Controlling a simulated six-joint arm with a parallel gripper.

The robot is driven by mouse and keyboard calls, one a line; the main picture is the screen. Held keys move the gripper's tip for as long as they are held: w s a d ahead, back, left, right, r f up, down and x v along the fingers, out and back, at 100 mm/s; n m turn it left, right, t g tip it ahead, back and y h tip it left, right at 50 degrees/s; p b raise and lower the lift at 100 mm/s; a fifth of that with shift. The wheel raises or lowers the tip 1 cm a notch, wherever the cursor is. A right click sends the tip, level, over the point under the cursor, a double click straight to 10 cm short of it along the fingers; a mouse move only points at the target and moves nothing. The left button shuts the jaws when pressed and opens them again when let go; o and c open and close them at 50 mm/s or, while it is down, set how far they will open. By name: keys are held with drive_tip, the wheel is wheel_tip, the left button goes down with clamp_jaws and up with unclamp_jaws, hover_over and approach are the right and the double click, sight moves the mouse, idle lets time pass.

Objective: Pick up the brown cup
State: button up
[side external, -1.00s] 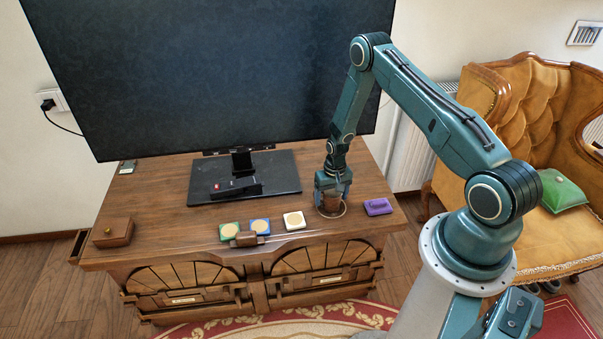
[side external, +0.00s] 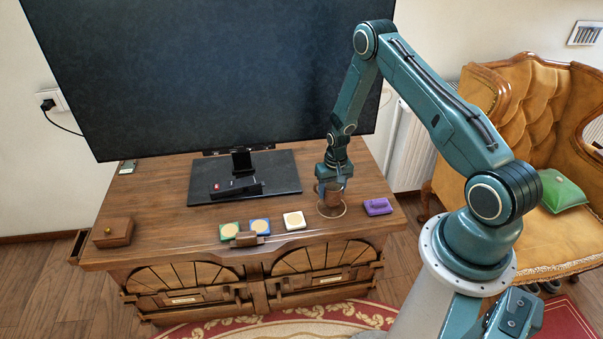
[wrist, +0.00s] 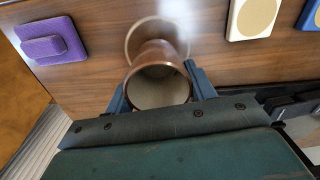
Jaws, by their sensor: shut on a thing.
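The brown cup (side external: 333,197) is between the fingers of my gripper (side external: 333,188), over a thin pale ring (side external: 345,209) at the right part of the cabinet top. In the wrist view my gripper (wrist: 158,84) has one blue finger on each side of the cup (wrist: 161,53) and is shut on it. The cup's open mouth faces the wrist camera. The ring (wrist: 130,42) shows beyond the cup, shifted from its mouth. The cup appears raised a little above the wood; the exact gap is hard to tell.
A purple block (side external: 378,206) lies right of the cup. White (side external: 294,220), blue (side external: 260,226) and green (side external: 229,230) tiles lie to the left, with a small brown block (side external: 246,239) at the front edge. The large screen (side external: 220,70) stands behind on its black base (side external: 285,175).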

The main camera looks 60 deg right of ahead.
wheel_tip(320, 180, up, 17)
idle(0.5)
drive_tip(key=shift+d, duration=0.1)
idle(0.5)
